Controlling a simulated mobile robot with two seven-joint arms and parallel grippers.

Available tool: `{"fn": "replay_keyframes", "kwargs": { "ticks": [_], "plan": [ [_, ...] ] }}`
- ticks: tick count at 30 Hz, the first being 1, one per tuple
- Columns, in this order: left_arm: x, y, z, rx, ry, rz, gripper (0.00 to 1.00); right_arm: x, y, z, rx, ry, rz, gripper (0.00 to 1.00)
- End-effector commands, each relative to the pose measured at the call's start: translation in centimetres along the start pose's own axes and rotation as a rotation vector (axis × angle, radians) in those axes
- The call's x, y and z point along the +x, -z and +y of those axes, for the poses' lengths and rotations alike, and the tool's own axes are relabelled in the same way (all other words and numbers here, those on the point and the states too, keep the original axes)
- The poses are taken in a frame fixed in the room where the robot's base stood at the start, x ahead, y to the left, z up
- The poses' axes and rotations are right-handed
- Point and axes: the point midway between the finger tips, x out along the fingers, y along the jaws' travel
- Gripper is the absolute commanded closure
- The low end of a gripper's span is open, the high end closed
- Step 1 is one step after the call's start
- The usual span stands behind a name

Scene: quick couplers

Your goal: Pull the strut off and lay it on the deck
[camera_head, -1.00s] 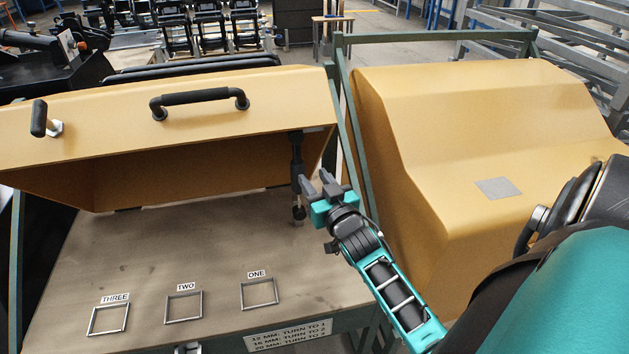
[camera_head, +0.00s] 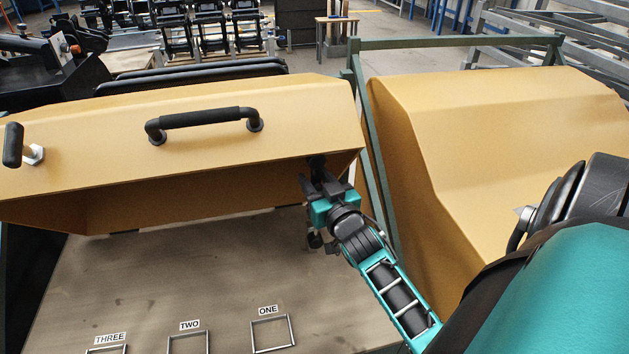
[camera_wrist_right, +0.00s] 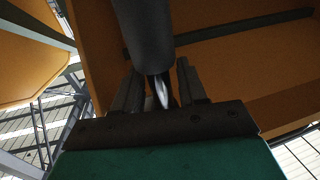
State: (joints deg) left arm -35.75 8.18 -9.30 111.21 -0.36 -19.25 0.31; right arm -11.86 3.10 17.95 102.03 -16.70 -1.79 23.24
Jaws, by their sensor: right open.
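The strut (camera_head: 315,240) stands upright between the raised yellow hood (camera_head: 200,140) and the brown deck (camera_head: 180,270), near the hood's right end. My right gripper (camera_head: 322,182) is open and overlaps the strut's upper part, hiding much of it. In the right wrist view the strut's thick black body (camera_wrist_right: 146,35) comes down from the top, and its thin bright rod (camera_wrist_right: 162,92) shows between the two open fingers (camera_wrist_right: 160,88). Whether a finger touches it cannot be told. My left gripper is not in view.
The hood has a black bar handle (camera_head: 205,119) and a small latch knob (camera_head: 14,146). Outlined squares labelled ONE (camera_head: 272,334), TWO (camera_head: 188,344) and THREE lie on the bare deck. A second yellow cover (camera_head: 500,140) and a green frame (camera_head: 372,150) stand on the right.

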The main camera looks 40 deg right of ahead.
Motion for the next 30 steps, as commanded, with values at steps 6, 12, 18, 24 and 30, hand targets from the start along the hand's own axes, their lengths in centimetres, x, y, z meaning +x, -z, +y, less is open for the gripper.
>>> {"fn": "replay_keyframes", "kwargs": {
  "ticks": [6, 12, 18, 24, 30],
  "plan": [
    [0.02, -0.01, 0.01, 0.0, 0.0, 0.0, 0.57, -0.05, -0.01, 0.03, 0.0, -0.001, -0.001, 0.58],
    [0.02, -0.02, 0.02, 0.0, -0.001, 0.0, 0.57, -0.05, -0.01, 0.02, 0.0, -0.001, 0.0, 0.65],
    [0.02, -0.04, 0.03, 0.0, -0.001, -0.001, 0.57, -0.04, -0.01, 0.02, 0.0, -0.001, 0.0, 0.84],
    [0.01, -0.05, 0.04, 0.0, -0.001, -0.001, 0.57, -0.03, 0.0, 0.02, 0.0, 0.0, 0.0, 1.0],
    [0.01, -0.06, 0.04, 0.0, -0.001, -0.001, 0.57, -0.03, 0.01, 0.02, 0.0, 0.0, 0.0, 0.83]
  ]
}}
